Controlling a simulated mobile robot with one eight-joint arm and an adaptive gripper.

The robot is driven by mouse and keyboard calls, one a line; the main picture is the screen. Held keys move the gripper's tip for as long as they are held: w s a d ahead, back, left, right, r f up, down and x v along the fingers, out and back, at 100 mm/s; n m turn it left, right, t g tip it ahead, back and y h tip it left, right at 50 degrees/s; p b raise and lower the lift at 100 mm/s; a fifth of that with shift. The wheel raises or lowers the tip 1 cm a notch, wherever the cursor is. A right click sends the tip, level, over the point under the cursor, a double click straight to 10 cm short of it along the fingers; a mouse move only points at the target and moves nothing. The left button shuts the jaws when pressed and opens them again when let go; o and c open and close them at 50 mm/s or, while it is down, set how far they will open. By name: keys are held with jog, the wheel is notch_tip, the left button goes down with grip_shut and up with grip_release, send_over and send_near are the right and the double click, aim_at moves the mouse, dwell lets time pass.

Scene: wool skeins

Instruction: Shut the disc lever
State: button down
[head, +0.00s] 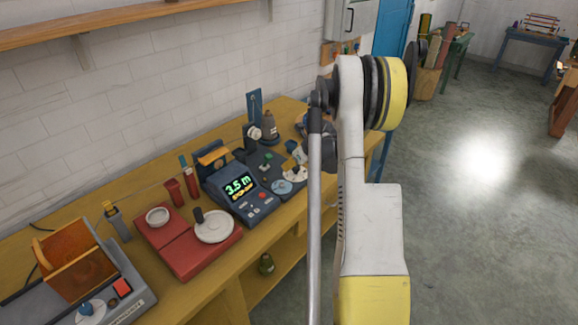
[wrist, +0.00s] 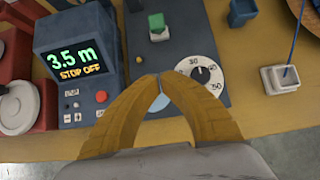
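My gripper (wrist: 159,77) is in the wrist view, its two yellow-brown fingers curving in until the tips meet, with nothing seen between them. It is over a dark grey plate (wrist: 190,25) on the bench. A light blue disc (wrist: 158,104) shows between the fingers, mostly hidden by them; in the head view the disc (head: 282,187) lies at the plate's front. A green block on a pale base (wrist: 157,27) is beyond the fingertips, and a white numbered dial (wrist: 201,72) is to their right. I cannot tell which part is the disc lever.
A blue-grey display unit (head: 240,189) reading 3.5 m and STOP OFF stands left of the plate. A red scale (head: 188,247) is farther left. A blue post with white discs (head: 254,132) stands behind. A small white box (wrist: 281,79) is at right.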

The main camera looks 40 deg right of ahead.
aim_at(266, 160)
jog(key=b+x, duration=0.2)
jog(key=x, duration=0.4)
jog(key=shift+f, duration=0.15)
jog(key=w, duration=0.1)
jog(key=w+r, duration=0.1)
jog(key=w+b, duration=0.1)
jog(key=shift+a+r, duration=0.15)
jog(key=shift+r, duration=0.15)
jog(key=shift+w+r, duration=0.2)
jog(key=shift+w, duration=0.1)
